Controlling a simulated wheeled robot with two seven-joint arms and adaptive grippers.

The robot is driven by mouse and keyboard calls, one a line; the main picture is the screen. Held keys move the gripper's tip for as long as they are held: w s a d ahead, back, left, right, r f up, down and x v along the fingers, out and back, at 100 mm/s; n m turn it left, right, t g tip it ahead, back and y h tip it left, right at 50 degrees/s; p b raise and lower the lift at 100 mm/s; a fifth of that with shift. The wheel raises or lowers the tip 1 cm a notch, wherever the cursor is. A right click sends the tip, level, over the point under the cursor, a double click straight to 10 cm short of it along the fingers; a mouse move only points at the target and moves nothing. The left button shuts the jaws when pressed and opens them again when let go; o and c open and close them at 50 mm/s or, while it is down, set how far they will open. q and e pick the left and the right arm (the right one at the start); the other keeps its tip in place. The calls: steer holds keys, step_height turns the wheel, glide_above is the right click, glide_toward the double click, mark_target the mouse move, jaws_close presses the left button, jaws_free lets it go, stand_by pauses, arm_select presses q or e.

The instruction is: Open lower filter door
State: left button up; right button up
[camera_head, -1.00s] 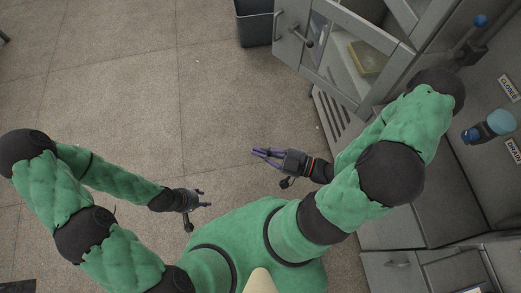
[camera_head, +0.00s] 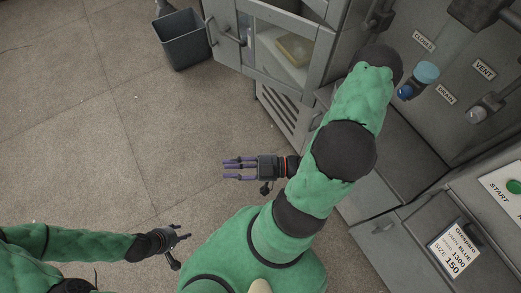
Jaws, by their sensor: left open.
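I cannot tell which of these is the lower filter door. My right gripper (camera_head: 226,168) is over the bare floor, left of the machine and below the slatted panel in the picture. Its purple fingers are apart and empty. My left gripper (camera_head: 186,235) is open and empty over the floor at lower left, away from the machine.
A dark grey bin (camera_head: 184,40) stands on the floor left of the windowed door. A START button panel (camera_head: 508,194) is at the right edge. The floor at left is clear.

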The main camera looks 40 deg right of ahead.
steer(key=v, duration=0.8)
steer(key=shift+s+d, duration=0.3)
